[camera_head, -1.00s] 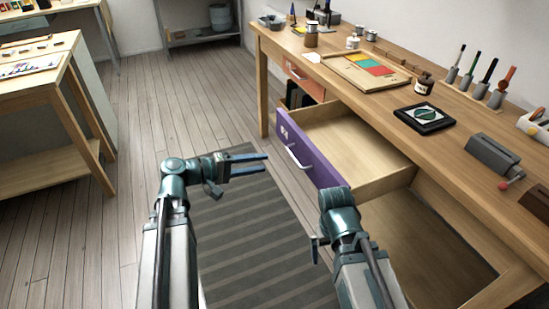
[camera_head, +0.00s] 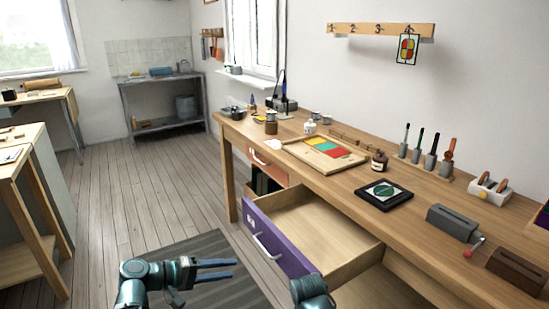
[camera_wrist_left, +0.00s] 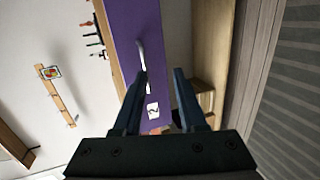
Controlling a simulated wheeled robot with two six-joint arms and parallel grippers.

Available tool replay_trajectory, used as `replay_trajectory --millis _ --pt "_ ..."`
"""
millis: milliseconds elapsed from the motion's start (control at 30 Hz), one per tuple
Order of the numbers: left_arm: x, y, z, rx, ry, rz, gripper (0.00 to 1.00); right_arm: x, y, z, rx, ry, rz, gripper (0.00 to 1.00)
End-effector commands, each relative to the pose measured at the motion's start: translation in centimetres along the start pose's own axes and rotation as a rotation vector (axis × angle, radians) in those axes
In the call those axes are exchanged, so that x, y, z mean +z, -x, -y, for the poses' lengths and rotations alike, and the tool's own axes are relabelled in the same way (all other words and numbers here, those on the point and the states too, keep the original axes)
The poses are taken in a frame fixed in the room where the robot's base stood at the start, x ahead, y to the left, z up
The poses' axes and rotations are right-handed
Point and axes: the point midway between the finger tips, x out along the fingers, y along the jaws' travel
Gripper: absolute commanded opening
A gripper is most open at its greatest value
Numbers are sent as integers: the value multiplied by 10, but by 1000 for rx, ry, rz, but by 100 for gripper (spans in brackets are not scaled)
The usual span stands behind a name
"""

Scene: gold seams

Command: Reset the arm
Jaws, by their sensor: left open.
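My left gripper (camera_head: 233,268) is open and empty above the dark striped mat, its fingers pointing right toward the open drawer. Its fingers also show in the left wrist view (camera_wrist_left: 160,73), apart, with the purple drawer front (camera_wrist_left: 136,25) beyond them. They are clear of the pale handle (camera_wrist_left: 142,57). In the head view the purple drawer front (camera_head: 283,240) stands pulled out from the workbench. Of my right arm only a teal joint shows at the bottom edge; its gripper is out of the picture.
The workbench (camera_head: 345,190) runs along the right wall, with a framed green emblem (camera_head: 384,194), a colored panel (camera_head: 327,150) and tools on top. The open drawer's interior (camera_head: 315,225) looks empty. A side table (camera_head: 20,150) stands left. The wooden floor (camera_head: 140,190) between is clear.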

Motion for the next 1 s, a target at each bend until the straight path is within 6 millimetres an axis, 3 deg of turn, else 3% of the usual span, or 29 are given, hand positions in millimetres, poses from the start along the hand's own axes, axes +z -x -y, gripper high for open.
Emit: replay_trajectory --millis 100,200,333,500,833,1000 --pt "42 -45 28 -203 -77 141 41 0 0 0 0 0 0 100" --pt "77 -72 57 -402 -167 260 41 0 0 0 0 0 0 100" --pt "114 -89 90 -654 -305 391 41 0 0 0 0 0 0 100" --pt "141 -92 116 -924 -483 499 41 0 0 0 0 0 0 100" --pt "158 -86 126 -1268 -762 577 41 0 0 0 0 0 0 100" --pt "155 -71 89 -1275 -759 572 41 2 40 -4 0 0 0 100"
